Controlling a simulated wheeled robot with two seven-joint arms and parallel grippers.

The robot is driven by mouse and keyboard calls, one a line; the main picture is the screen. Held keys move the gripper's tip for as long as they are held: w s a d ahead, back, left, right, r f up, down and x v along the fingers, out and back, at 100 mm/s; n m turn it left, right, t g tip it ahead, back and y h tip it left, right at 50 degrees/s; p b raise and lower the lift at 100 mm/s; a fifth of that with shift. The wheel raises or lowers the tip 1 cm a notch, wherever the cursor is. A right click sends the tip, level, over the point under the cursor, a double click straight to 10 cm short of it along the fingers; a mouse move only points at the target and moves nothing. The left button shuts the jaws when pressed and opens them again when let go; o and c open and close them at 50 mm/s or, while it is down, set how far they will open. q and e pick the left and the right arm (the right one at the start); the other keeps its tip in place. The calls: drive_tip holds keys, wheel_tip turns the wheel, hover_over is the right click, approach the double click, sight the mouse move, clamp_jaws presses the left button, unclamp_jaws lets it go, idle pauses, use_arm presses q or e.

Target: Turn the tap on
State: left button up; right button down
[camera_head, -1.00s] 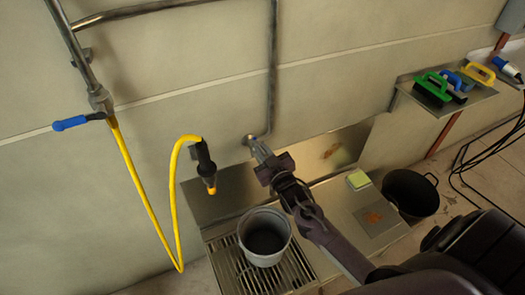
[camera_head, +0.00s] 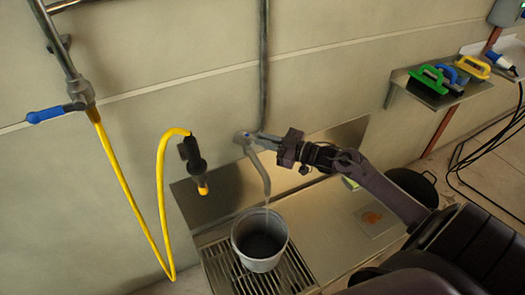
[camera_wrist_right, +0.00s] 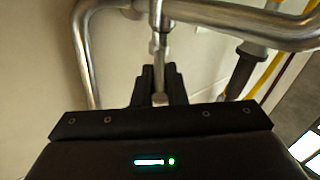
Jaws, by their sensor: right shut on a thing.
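The tap (camera_head: 260,172) is on the wall above the sink, its grey spout curving down over a grey bucket (camera_head: 245,243). A thin pale stream, seemingly water, runs from the spout's end into the bucket. My right gripper (camera_head: 268,138) reaches in from the right and is shut on the tap's metal lever (camera_head: 247,135). In the right wrist view the lever (camera_wrist_right: 160,98) sits between the dark fingers, with the tap's pipe (camera_wrist_right: 235,20) beyond. The fingers partly hide the lever's end. My left gripper is not in view.
The bucket stands on a slatted drain grate (camera_head: 218,268). A yellow hose (camera_head: 160,200) with a black nozzle (camera_head: 193,158) hangs left of the tap, below a blue-handled valve (camera_head: 52,114). A shelf (camera_head: 402,80) with coloured brushes and a black bucket (camera_head: 425,187) are at right.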

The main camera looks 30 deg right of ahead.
drive_tip(key=shift+w+d+n+g+y+b, duration=0.2)
drive_tip(key=shift+n+g+y+b, duration=0.3)
drive_tip(key=shift+b, duration=0.2)
drive_tip(key=shift+w+d+n+g+y+b, duration=0.1)
drive_tip(key=shift+d+n+g+y+b, duration=0.2)
drive_tip(key=shift+y+b, duration=0.35)
drive_tip(key=shift+a, duration=0.1)
drive_tip(key=c, duration=1.5)
unclamp_jaws()
drive_tip(key=shift+o, duration=0.2)
drive_tip(key=v, duration=0.7)
drive_tip(key=shift+s+d, duration=0.25)
drive_tip(key=shift+s, duration=0.05)
